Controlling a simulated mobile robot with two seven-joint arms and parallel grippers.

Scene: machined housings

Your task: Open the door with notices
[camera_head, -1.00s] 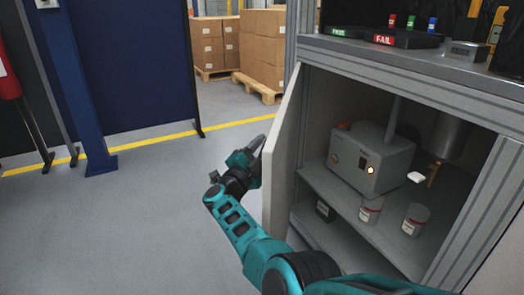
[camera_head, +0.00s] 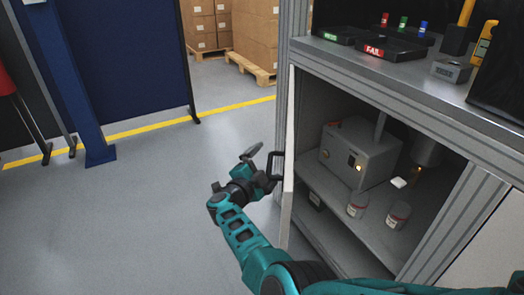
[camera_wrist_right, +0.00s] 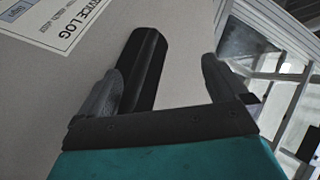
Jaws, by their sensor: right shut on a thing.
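The door (camera_head: 288,190) of the grey cabinet stands open at the left of the opening and shows nearly edge-on in the head view. Its black handle (camera_head: 276,165) sticks out to the left. My right gripper (camera_head: 262,167) is at this handle, left of the door. In the right wrist view the dark handle (camera_wrist_right: 145,70) lies between the fingers of my right gripper (camera_wrist_right: 165,85), close along the left one; it is shut on the handle. A notice headed "SERVICE LOG" (camera_wrist_right: 70,25) is on the pale door face (camera_wrist_right: 40,85). My left gripper is out of view.
Inside the cabinet are a grey box-shaped device (camera_head: 358,155) and two small tubs, one nearer the opening (camera_head: 398,215). Trays marked PASS and FAIL (camera_head: 385,48) stand on the worktop. The floor (camera_head: 130,215) to the left is clear. Boxes on pallets (camera_head: 255,40) stand behind.

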